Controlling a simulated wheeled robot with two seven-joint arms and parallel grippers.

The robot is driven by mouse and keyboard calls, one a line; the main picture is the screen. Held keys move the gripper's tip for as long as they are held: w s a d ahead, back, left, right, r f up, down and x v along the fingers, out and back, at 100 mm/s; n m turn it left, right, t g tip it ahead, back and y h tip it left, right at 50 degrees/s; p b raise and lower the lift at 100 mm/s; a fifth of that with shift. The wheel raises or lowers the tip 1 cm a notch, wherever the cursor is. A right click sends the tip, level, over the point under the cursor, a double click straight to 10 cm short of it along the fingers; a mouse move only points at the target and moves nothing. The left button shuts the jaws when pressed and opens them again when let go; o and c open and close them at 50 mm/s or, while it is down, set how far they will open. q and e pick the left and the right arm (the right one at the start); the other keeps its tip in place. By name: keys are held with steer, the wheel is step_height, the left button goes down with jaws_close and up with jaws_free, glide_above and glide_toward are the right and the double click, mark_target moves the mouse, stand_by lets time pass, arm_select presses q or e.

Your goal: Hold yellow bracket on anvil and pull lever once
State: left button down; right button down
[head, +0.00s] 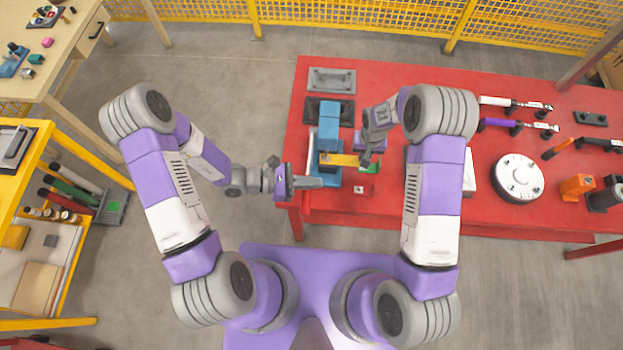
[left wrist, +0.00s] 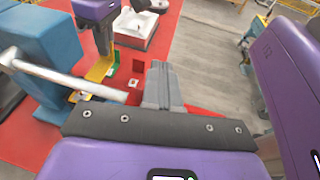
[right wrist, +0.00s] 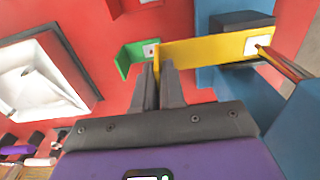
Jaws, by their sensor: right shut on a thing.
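The blue press (head: 328,125) stands on the red table. The yellow bracket (head: 338,159) lies across its lower part; the anvil under it is mostly hidden. A pale metal lever (left wrist: 70,80) sticks out from the press in the left wrist view. My left gripper (left wrist: 163,85) has its fingers together, empty, just beside the lever's free end. It also shows in the head view (head: 318,182), low at the table's front-left edge.
A small red block (head: 362,190) is close to the bracket. A grey tray (head: 331,80) lies behind the press. A round white part (head: 518,177) and several tools are farther right on the table. Open floor lies left of the table.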

arm_select(q)
steer(key=shift+f, duration=0.45)
step_height(320, 180, up, 14)
stand_by(1.6)
steer(key=shift+r, duration=0.1)
arm_select(e)
steer(key=shift+r, duration=0.1)
stand_by(0.6)
